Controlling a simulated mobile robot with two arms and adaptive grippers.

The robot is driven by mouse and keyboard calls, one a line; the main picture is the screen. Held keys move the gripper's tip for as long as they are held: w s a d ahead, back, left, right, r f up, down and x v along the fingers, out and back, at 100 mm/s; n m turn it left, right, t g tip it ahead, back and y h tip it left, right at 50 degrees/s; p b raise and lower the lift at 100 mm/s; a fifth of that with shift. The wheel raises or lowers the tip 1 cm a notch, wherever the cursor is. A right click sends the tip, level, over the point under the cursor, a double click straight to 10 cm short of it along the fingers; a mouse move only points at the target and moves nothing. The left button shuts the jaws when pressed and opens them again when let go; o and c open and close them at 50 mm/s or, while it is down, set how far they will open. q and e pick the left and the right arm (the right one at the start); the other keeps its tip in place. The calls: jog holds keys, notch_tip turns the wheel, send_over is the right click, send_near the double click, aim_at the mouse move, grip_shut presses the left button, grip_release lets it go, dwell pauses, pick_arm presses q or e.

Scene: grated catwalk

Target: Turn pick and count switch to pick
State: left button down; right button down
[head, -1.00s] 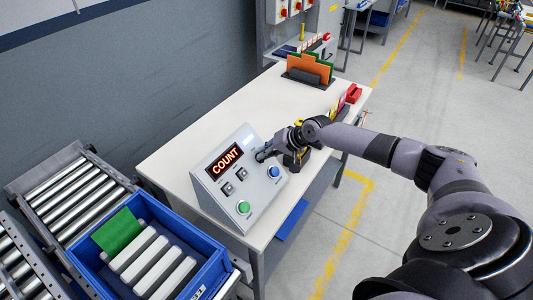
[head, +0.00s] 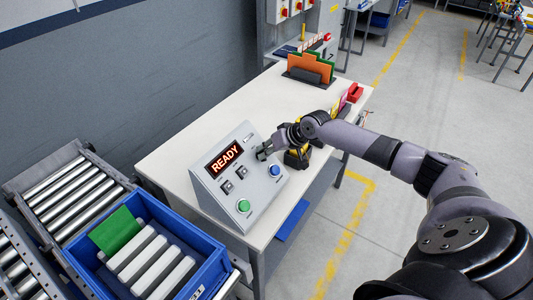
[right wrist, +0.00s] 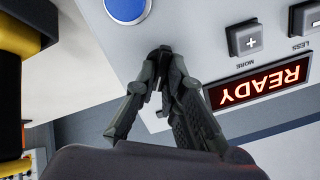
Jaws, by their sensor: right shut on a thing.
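A grey sloped control box (head: 252,188) stands on the white table. Its red-lit display (head: 224,158) reads READY; the display also shows upside down in the right wrist view (right wrist: 262,85). My right gripper (head: 263,153) is at the upper right of the box face, to the right of the display. In the right wrist view its fingers (right wrist: 161,56) are shut together at the panel, on the pick and count switch. The fingers hide the switch, so its pointing direction cannot be read. My left gripper is out of view.
The box also has a blue button (head: 275,171), a green button (head: 243,206) and two small square keys (head: 227,187). A yellow and black tool (head: 297,158) stands close beside my right wrist. A blue bin (head: 205,277) and roller conveyor (head: 70,185) are at left.

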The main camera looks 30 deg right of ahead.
jog(key=n, duration=0.3)
jog(key=shift+a+b, duration=0.1)
jog(key=shift+b, duration=0.3)
jog(key=shift+n, duration=1.7)
jog(key=shift+h, duration=0.3)
jog(key=c, duration=1.7)
grip_release()
jog(key=shift+s, duration=0.1)
